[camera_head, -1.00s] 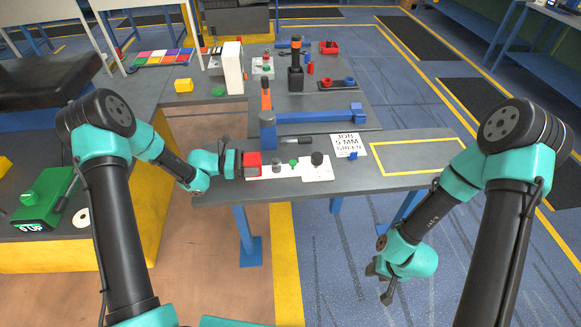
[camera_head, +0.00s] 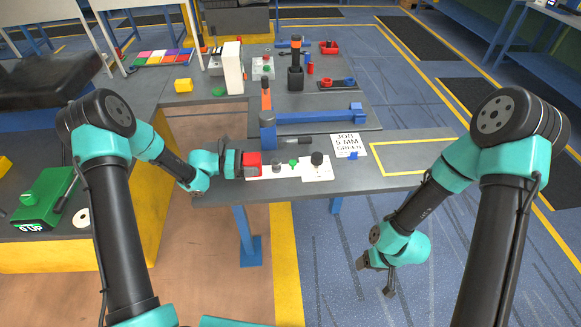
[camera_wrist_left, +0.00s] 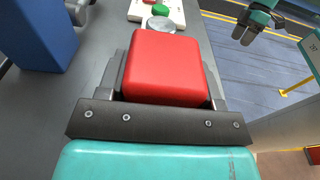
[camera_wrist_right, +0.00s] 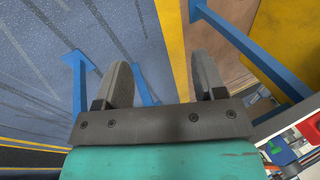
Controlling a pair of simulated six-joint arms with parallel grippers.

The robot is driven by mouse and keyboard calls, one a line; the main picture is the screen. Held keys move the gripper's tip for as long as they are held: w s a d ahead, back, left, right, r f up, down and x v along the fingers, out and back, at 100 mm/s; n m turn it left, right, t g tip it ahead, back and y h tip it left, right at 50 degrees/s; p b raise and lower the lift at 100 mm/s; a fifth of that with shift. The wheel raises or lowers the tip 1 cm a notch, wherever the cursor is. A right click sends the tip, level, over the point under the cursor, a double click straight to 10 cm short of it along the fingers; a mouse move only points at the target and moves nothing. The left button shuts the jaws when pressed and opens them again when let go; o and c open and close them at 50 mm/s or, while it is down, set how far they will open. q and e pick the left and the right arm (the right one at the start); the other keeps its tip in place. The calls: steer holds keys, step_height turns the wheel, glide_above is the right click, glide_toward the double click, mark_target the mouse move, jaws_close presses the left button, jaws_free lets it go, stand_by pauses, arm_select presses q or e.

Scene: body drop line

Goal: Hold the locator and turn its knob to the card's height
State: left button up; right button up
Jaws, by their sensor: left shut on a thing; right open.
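The locator (camera_head: 286,174) is a pale strip on the bench with a red block (camera_head: 253,158) at its left end. A grey round part, a green piece (camera_head: 294,162) and a black knob (camera_head: 317,158) sit along it. My left gripper (camera_head: 247,165) is shut on the red block, which fills its jaws in the left wrist view (camera_wrist_left: 163,68). The card (camera_head: 348,145) reads "JOB 5 MM GREEN" and stands behind the locator's right end. My right gripper (camera_head: 376,274) is open and empty, in front of the bench edge; its spread fingers show in the right wrist view (camera_wrist_right: 163,82).
A blue post with an orange top (camera_head: 267,125) and a blue bar (camera_head: 315,116) stand behind the locator. A yellow-outlined area (camera_head: 412,157) on the bench to the right is empty. Blue bench legs (camera_head: 247,240) stand below the front edge.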

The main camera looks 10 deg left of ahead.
steer(key=w+a+r+n+g, duration=0.2)
steer(key=w+a+r+n, duration=0.45)
steer(key=n, duration=0.55)
steer(key=m+t+h, duration=0.1)
steer(key=h, duration=0.2)
glide_toward(317, 156)
steer(key=s+d+f, duration=0.1)
steer(key=s+f, duration=0.1)
steer(key=f, duration=0.1)
steer(key=s+d+f, duration=0.1)
steer(key=s+f, duration=0.1)
steer(key=f, duration=0.1)
steer(key=s+d+f, duration=0.1)
steer(key=s+f, duration=0.1)
steer(key=s, duration=0.1)
steer(key=shift+d+f, duration=0.2)
steer(key=shift+f, duration=0.2)
steer(key=w+a+r+m, duration=0.1)
steer(key=w+r, duration=0.1)
steer(key=w+a+r+m, duration=0.1)
steer(key=w+a+r, duration=0.1)
steer(key=w+a+r+m+h, duration=0.1)
steer(key=w+r+m, duration=0.1)
steer(key=shift+w+a+r+t, duration=0.2)
steer(key=shift+w+r+t, duration=0.1)
steer(key=shift+w+r, duration=0.1)
steer(key=shift+f, duration=0.15)
steer(key=shift+f, duration=4.4)
